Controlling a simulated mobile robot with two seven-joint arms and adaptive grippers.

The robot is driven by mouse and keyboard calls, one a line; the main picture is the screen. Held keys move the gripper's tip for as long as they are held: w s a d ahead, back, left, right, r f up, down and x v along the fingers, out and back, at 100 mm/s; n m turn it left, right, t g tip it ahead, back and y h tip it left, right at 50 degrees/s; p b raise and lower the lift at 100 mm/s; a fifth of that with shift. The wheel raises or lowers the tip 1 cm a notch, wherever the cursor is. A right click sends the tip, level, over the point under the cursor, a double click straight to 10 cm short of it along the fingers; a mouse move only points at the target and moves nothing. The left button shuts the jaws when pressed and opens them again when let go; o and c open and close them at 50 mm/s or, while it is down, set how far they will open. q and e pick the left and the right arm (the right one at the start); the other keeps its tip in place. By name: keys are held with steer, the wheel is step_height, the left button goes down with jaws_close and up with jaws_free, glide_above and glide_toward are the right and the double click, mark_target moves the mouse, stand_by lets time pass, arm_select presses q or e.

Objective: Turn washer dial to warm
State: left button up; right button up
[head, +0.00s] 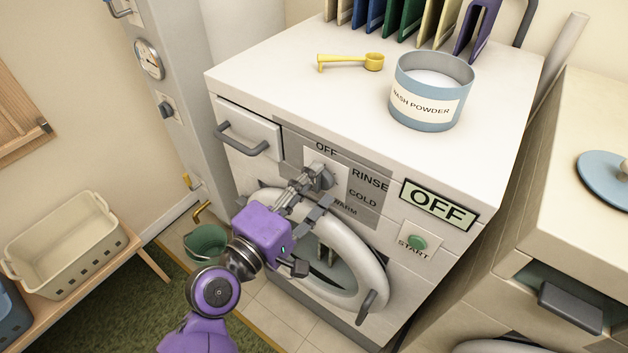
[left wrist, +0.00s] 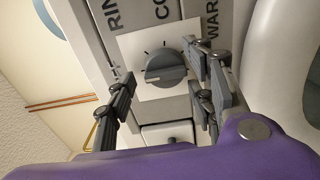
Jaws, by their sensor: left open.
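The washer (head: 370,190) stands in the middle of the head view. Its grey dial (head: 324,176) sits on a white plate, with OFF above and RINSE, COLD and WARM labels to its right and below. The lit display (head: 438,205) reads OFF. My left gripper (head: 312,190) is open in front of the dial and partly hides it and the WARM label. In the left wrist view, the dial (left wrist: 167,68) shows between the spread fingers, slightly beyond their tips, with a pale mark towards the picture's left. I cannot tell whether a finger touches it. My right gripper is not in view.
The washer's round door (head: 352,262) lies just below my left gripper. A drawer handle (head: 243,139) juts out at upper left, and a green start button (head: 416,242) is at right. A wash powder tub (head: 426,107) and yellow scoop (head: 352,62) are on top.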

arm_select(q)
steer(key=shift+w+d, duration=0.3)
steer(key=shift+w, duration=0.1)
steer(key=shift+c, duration=0.4)
